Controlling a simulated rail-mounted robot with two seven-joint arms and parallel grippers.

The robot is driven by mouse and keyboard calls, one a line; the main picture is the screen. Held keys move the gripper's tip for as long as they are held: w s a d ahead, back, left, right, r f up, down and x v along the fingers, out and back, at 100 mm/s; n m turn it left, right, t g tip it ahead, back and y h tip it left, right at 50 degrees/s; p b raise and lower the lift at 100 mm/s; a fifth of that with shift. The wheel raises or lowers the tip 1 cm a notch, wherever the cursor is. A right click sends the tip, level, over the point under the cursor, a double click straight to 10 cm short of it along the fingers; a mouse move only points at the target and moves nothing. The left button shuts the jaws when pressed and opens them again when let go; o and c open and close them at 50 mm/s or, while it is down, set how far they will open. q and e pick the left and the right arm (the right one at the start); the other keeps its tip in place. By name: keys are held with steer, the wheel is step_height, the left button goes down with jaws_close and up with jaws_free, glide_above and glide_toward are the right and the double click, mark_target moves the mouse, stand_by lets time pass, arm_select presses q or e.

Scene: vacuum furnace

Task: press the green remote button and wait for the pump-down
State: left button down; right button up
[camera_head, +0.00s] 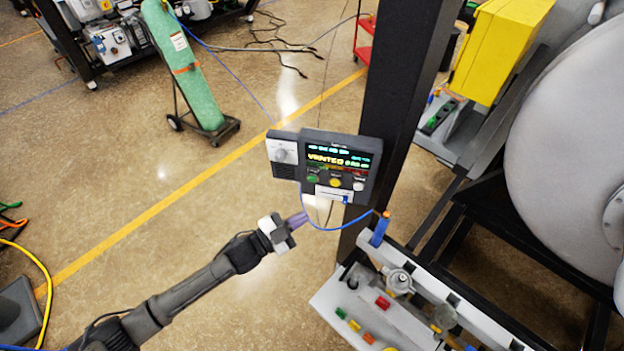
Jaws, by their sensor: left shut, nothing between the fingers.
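The remote control panel (371,160) is a dark box fixed to a black upright post. Its lit display (330,158) seems to read "VENTED". The green button (313,178) sits at the left of a row below the display, beside a yellow button (335,182). My left gripper (302,217) is shut and empty, below and a little left of the green button, and looks apart from the panel. A blue cable hangs from the panel just right of the fingertips. My right gripper is out of view.
A grey box with a knob (281,153) adjoins the panel's left side. The black post (398,90) stands behind it. A bench with valves and coloured blocks (368,308) is at lower right, below the large round chamber (575,150). Open floor lies left of the panel.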

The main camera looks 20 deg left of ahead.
mark_target(312, 179)
arm_select(q)
steer(key=shift+w, duration=0.1)
steer(key=w+a+b, duration=0.1)
steer(key=w+b, duration=0.3)
steer(key=w, duration=0.4)
steer(key=shift+w, duration=0.3)
steer(key=shift+a, duration=0.1)
stand_by(0.7)
stand_by(0.8)
steer(key=shift+w, duration=0.1)
stand_by(0.5)
steer(key=shift+w+b, duration=0.3)
